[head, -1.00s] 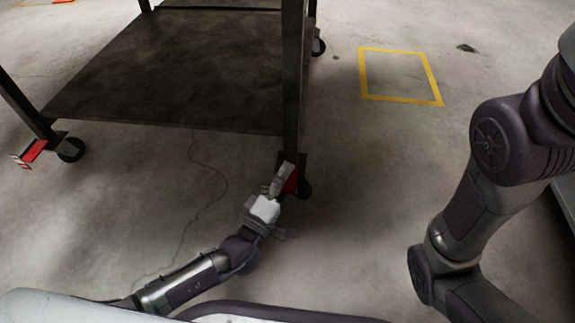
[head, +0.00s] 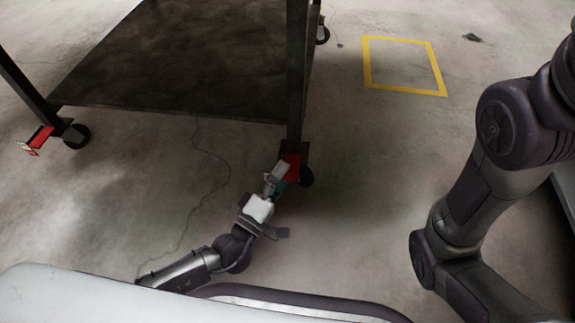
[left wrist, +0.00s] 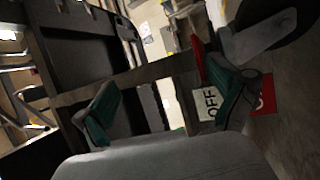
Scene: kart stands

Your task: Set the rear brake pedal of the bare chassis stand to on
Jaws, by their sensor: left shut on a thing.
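The stand has a dark flat shelf (head: 180,65) on dark legs with black casters. The brake pedal (head: 292,164) at its near right caster is red. In the left wrist view this red pedal (left wrist: 265,93) shows beside a white plate (left wrist: 208,103) reading OFF. My left gripper (head: 276,175) is low at this pedal, shut on it. Its green-padded fingers (left wrist: 163,78) look well apart in the left wrist view, one across the pedal; the exact contact is hidden. My right arm shows at the right, its gripper outside the view.
Another red pedal (head: 40,138) with a white label is at the near left caster (head: 76,136). A yellow floor outline (head: 404,65) lies at the back right.

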